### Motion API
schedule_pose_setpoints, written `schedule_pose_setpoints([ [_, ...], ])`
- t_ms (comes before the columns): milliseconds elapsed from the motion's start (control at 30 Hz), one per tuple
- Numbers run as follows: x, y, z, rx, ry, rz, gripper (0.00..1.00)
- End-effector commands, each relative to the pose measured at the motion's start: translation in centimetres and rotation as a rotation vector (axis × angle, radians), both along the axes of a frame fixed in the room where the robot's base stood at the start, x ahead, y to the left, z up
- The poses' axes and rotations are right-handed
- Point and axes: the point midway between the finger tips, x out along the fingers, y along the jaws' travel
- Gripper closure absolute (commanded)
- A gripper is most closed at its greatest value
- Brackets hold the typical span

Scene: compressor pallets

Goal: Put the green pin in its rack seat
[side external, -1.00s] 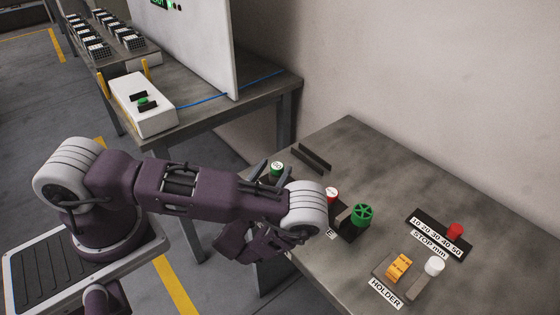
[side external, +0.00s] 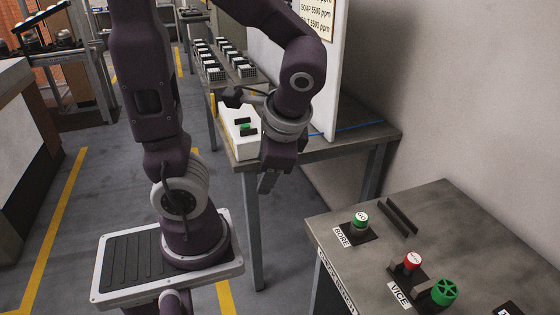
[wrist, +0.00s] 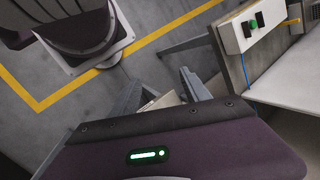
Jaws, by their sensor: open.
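No loose green pin can be clearly made out, and neither can its rack seat. A small green piece (side external: 244,127) sits between two dark blocks on a white box on the far bench; I cannot tell if it is a pin or a button. It also shows in the wrist view (wrist: 253,23). My gripper (side external: 266,186) points down in front of the far bench, apart from the box. In the wrist view my gripper (wrist: 163,84) has its two fingers spread. A pale patch shows between them, too unclear to name.
Pallets of dark blocks (side external: 212,70) line the far bench. A tall white panel (side external: 300,80) stands beside the box.

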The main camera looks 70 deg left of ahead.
Motion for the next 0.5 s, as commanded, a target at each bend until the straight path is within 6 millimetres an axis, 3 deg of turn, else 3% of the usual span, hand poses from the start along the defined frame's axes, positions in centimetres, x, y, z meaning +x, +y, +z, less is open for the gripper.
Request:
schedule_pose_setpoints([
  [100,-0.5,-4.1,2.6,-0.254,-0.294,0.100,0.45],
  [200,-0.4,-6.7,4.7,-0.399,-0.487,0.135,0.45],
  [333,-0.3,-8.3,6.5,-0.487,-0.618,0.149,0.40],
  [500,-0.3,-8.5,6.8,-0.502,-0.638,0.150,0.40],
])
